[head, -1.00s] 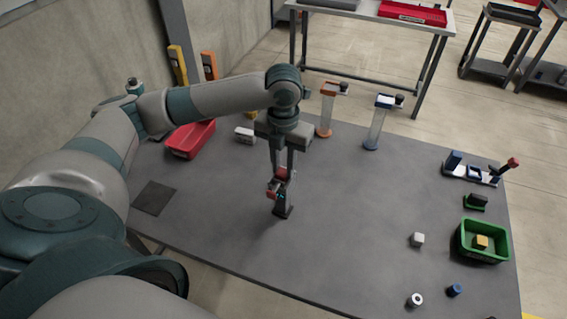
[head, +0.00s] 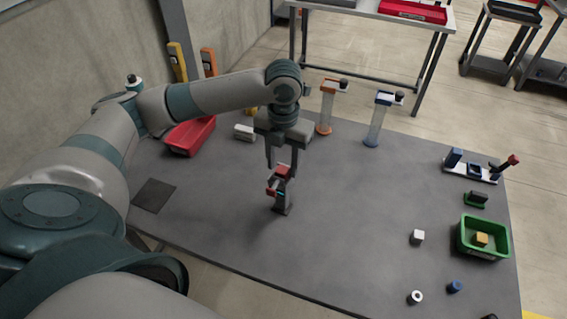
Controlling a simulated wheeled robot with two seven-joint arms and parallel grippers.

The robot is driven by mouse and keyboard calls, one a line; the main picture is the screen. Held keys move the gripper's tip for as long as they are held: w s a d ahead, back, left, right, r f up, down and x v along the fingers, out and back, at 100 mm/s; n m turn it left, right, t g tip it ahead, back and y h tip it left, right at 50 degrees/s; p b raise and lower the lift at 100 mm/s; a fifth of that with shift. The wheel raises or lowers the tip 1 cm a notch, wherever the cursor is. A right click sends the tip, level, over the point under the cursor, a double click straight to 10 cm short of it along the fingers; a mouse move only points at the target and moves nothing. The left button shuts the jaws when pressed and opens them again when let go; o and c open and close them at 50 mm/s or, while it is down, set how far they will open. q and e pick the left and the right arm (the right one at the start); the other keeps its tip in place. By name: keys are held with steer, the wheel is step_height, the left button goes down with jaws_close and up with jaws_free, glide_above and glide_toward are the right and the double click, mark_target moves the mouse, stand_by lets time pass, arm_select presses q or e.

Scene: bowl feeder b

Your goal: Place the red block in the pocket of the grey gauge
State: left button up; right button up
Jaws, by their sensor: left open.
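The grey gauge (head: 283,207) stands upright at the left-centre of the table, a dark post-like device with a small bluish spot. Red shows at its upper part, which I take as the red block (head: 283,170); a second small red patch shows lower left. It is too small to tell whether the block is fully seated in the pocket. My left gripper (head: 280,160) points down just above, its fingers spread to either side of the upper red piece, with visible gaps. My right gripper is not in view.
A red bin (head: 190,136) and a white block (head: 244,133) lie behind to the left. Two clear tube feeders (head: 325,110) (head: 376,122) stand at the back. A green bin (head: 465,250), small parts and a white-blue fixture (head: 458,172) are at right. The table's middle is clear.

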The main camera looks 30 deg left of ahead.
mark_target(284, 168)
arm_select(q)
step_height(284, 168, up, 12)
steer(key=b, duration=0.2)
steer(key=shift+w, duration=0.15)
steer(key=shift+f, duration=0.1)
stand_by(0.4)
